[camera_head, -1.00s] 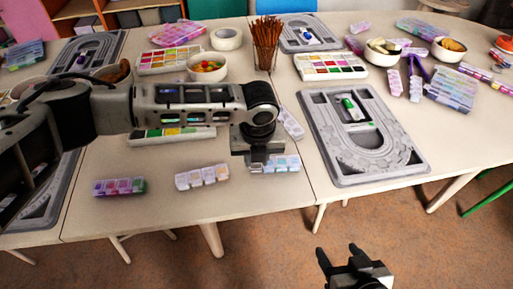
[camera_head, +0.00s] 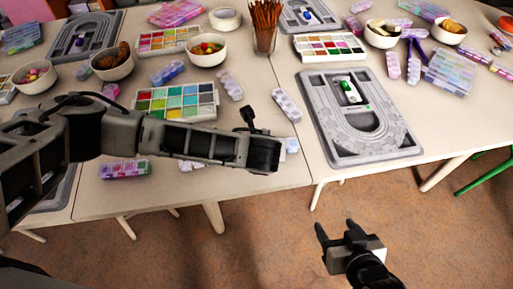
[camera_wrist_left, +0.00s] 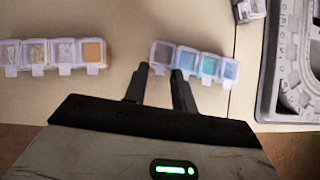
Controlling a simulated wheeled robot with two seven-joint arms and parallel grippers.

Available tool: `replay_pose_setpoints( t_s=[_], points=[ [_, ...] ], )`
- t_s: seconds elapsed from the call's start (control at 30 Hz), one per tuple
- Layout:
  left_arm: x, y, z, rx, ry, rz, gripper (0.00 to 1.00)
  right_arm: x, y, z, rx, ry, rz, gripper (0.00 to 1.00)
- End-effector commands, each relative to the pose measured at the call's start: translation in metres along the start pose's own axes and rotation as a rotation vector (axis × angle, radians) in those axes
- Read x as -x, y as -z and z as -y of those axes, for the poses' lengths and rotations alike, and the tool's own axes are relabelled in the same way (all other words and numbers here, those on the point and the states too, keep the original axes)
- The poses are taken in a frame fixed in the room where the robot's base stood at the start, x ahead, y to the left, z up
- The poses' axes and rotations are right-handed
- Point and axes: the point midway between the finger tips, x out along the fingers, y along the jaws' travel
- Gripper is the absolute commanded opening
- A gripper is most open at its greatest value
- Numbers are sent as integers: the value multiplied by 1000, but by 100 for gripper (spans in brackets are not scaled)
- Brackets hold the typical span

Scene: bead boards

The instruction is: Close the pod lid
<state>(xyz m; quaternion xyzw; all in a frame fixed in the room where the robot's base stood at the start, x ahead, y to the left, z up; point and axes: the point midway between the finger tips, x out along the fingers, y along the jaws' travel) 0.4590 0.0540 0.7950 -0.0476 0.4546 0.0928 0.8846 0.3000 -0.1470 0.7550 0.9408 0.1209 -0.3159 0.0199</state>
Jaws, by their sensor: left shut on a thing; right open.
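A strip of small bead pods with blue and teal contents (camera_wrist_left: 208,68) lies near the table's front edge in the left wrist view. My left gripper (camera_wrist_left: 158,92) is shut on its left end, its fingertips at the front side of the strip. Whether a lid there is raised is too small to tell. In the head view my left arm hides the gripper and most of this strip; a pale corner (camera_head: 292,145) shows past the arm. My right gripper (camera_head: 337,230) is open and empty, above the floor in front of the table.
Another pod strip with pale and orange contents (camera_wrist_left: 52,54) lies to the left. A purple pod strip (camera_head: 124,170) lies further left. A grey bead board (camera_head: 388,150) lies to the right. Paint-like colour trays and bowls stand behind. The right gripper has free room.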

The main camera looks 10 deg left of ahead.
Motion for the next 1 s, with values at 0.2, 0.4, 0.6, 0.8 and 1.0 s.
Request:
replay_pose_setpoints(
  t_s=[0.2,0.4,0.6,0.8,1.0],
  points=[
    [0,1,0,-1,1,-2,4,1,-2,0,-1,0,3,61],
    [0,1,0,-1,1,-2,34,2,-1,-1,2,0,2,61],
    [2,0,1,-1,1,-2,34,2,-1,-1,5,0,2,61],
    [27,0,1,-2,5,-2,34,4,2,-1,6,0,1,61],
    [75,0,1,-2,6,-2,34,6,2,-2,7,-2,3,61]
  ],
)
